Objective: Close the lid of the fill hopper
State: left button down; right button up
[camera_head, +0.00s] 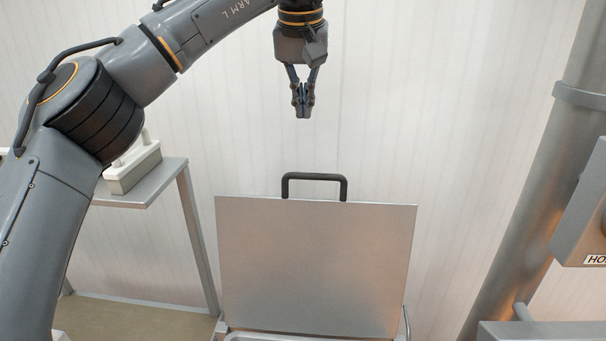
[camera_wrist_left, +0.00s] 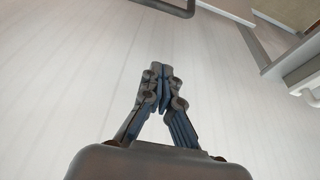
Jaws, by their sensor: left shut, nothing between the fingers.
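The hopper lid (camera_head: 315,265) is a flat grey metal panel that stands open, close to upright, in the head view. A black handle (camera_head: 314,177) sits on its top edge. A bit of the hopper rim (camera_head: 270,338) shows at the bottom edge of the view; the rest of the hopper is out of frame. My left gripper (camera_head: 303,112) is shut and empty, pointing down above the handle and apart from it in the picture. In the left wrist view its fingertips (camera_wrist_left: 160,70) meet, and part of the dark handle (camera_wrist_left: 170,6) shows at the top edge. My right gripper is not in view.
A metal side table (camera_head: 150,190) with a white-handled grey object (camera_head: 133,166) on it stands at the left. A thick metal pipe (camera_head: 545,165) and a grey labelled box (camera_head: 585,215) stand at the right. A pale panelled wall (camera_head: 420,90) is behind.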

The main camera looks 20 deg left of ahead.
pick_arm(q)
jog(key=d+p+x, duration=0.1)
jog(key=p+x, duration=0.1)
jog(key=x, duration=1)
jog(key=s, duration=0.4)
jog(key=shift+s+a+r+p, duration=0.15)
jog(key=shift+s+r+p, duration=0.05)
jog(key=shift+p, duration=0.1)
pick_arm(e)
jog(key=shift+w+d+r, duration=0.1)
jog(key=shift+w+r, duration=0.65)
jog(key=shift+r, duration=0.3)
pick_arm(q)
jog(key=shift+w, duration=0.1)
